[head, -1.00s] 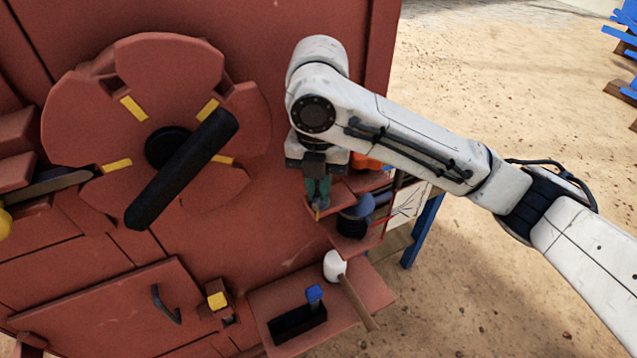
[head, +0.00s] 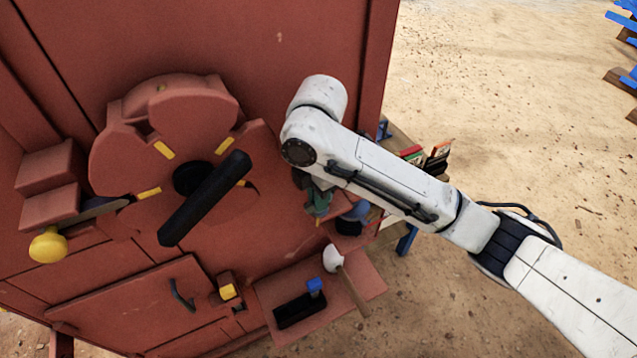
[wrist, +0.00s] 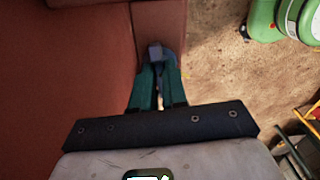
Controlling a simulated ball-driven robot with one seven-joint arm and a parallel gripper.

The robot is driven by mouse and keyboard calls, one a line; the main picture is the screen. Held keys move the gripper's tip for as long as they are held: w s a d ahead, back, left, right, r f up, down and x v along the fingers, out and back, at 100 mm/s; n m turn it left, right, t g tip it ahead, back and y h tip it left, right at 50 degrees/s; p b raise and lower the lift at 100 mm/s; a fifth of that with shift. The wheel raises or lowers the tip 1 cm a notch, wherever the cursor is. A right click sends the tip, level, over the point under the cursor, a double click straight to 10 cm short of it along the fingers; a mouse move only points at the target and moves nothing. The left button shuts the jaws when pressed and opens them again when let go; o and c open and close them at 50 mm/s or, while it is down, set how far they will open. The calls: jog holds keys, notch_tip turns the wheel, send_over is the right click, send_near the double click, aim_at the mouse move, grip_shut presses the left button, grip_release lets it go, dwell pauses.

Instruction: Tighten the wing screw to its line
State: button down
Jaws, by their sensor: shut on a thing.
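My gripper (head: 318,203) is at a small red ledge on the right part of the crusher's front. In the wrist view, its teal fingers (wrist: 158,85) are shut on a small grey-blue piece, which looks like the wing screw (wrist: 155,50). The piece shows at the fingertips, against the red ledge (wrist: 160,20). In the head view my arm and wrist hide most of the fingers and the screw. The line for the screw cannot be made out clearly.
A large red wheel (head: 215,125) with yellow marks and a black bar (head: 205,198) is left of my gripper. A blue-topped black knob (head: 352,220) is close on the right. Below are a shelf (head: 350,295), a white mallet (head: 334,259) and a black tray (head: 300,312). Open sandy ground lies right.

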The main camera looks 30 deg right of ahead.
jog(key=m+p, duration=0.2)
jog(key=m, duration=0.1)
jog(key=shift+r+m+p, duration=0.15)
jog(key=shift+m+p, duration=0.15)
jog(key=shift+m, duration=0.1)
jog(key=shift+m+p, duration=0.3)
jog(key=shift+m, duration=1.5)
jog(key=c, duration=1.2)
grip_release()
jog(key=shift+o, duration=0.2)
notch_tip(320, 180, up, 10)
jog(key=shift+r, duration=0.25)
